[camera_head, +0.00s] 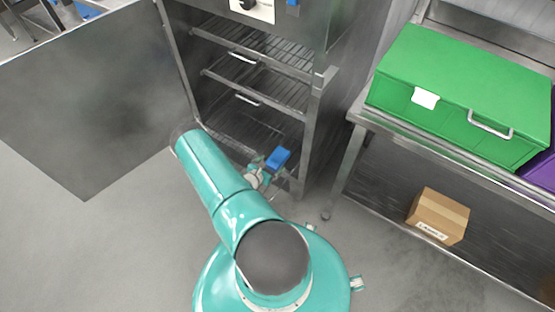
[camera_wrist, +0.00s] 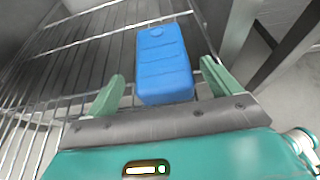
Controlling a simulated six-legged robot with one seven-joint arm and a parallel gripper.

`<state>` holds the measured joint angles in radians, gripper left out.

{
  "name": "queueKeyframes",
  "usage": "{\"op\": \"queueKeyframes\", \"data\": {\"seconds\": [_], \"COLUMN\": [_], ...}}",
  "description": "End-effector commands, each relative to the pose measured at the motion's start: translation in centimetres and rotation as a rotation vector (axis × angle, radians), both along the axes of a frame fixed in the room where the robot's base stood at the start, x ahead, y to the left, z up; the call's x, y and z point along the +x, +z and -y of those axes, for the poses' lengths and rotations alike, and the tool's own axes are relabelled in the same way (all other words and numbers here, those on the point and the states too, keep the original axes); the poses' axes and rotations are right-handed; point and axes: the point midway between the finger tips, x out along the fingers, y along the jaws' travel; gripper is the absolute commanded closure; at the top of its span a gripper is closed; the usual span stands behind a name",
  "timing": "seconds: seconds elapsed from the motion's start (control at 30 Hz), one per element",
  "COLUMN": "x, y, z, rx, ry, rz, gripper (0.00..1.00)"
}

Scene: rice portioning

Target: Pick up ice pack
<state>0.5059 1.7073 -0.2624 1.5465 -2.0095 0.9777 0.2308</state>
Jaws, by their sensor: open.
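The ice pack (camera_wrist: 165,62) is a blue block lying on a wire rack in the wrist view. It also shows in the head view as a small blue block (camera_head: 278,159) low in the open cabinet, near its right front post. My gripper (camera_wrist: 160,88) is open, with one green finger to each side of the ice pack's near end. The fingers stand apart from the pack, with a gap on both sides. In the head view my gripper (camera_head: 262,172) is at the near side of the pack, partly hidden by my arm.
The steel cabinet (camera_head: 318,120) has several wire racks, and its door (camera_head: 85,100) stands open to the left. A steel table (camera_head: 440,152) on the right bears a green bin (camera_head: 460,95). A cardboard box (camera_head: 438,215) sits on its lower shelf. The floor at left (camera_head: 110,250) is clear.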

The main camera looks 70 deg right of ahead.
Motion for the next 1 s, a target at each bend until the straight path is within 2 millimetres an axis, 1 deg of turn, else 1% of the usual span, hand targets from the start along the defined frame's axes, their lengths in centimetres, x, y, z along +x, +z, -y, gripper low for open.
{"op": "queueKeyframes", "data": {"seconds": [0.13,0.23,0.33,0.53,0.57,0.6,0.67,0.7,0.77,0.83,1.0], "x": [-0.8,-0.9,-0.9,-0.9,-0.9,-0.9,-0.9,-0.9,-0.9,-0.9,-0.9], "y": [-1.1,-1.5,-1.8,-1.8,-1.8,-1.8,-1.8,-1.8,-1.8,-1.8,-1.7], "z": [2.0,3.2,3.7,3.8,3.8,3.8,3.8,3.8,3.8,3.8,3.8], "rx": [0.0,-0.001,0.0,0.0,0.0,0.0,0.0,-0.001,-0.001,-0.001,-0.002], "ry": [-0.004,-0.004,-0.001,0.0,0.0,-0.001,-0.001,-0.001,-0.001,-0.001,-0.001], "rz": [0.0,0.002,0.001,0.0,0.001,0.001,0.001,0.0,0.0,0.0,0.0], "gripper": [0.11,0.11,0.11,0.11,0.15,0.23,0.34,0.42,0.54,0.68,0.69]}}
